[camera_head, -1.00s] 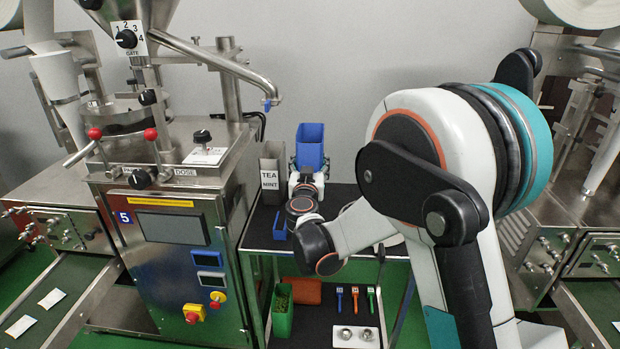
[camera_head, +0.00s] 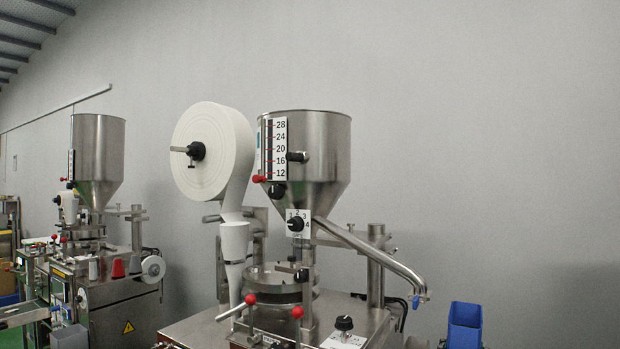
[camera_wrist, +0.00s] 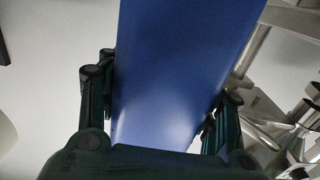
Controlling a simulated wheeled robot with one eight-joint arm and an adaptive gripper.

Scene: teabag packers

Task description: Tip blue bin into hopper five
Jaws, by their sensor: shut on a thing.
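The blue bin (camera_head: 465,326) shows upright at the lower right of the head view, to the right of the machine's outlet pipe. In the wrist view the blue bin (camera_wrist: 180,70) fills the middle. My gripper (camera_wrist: 160,108) is shut on it, with a finger on each side. The gripper is below the frame edge in the head view. Hopper five (camera_head: 318,150) is the steel cone at the centre, atop the machine labelled 5 in the earlier frame. The inside of the hopper and the contents of the bin are hidden.
A numbered level scale (camera_head: 274,150) and black knobs are on the hopper's front. A large white paper roll (camera_head: 215,140) stands to its left. The sloping outlet pipe (camera_head: 375,255) lies between hopper and bin. Another hopper (camera_head: 98,160) is at the far left.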

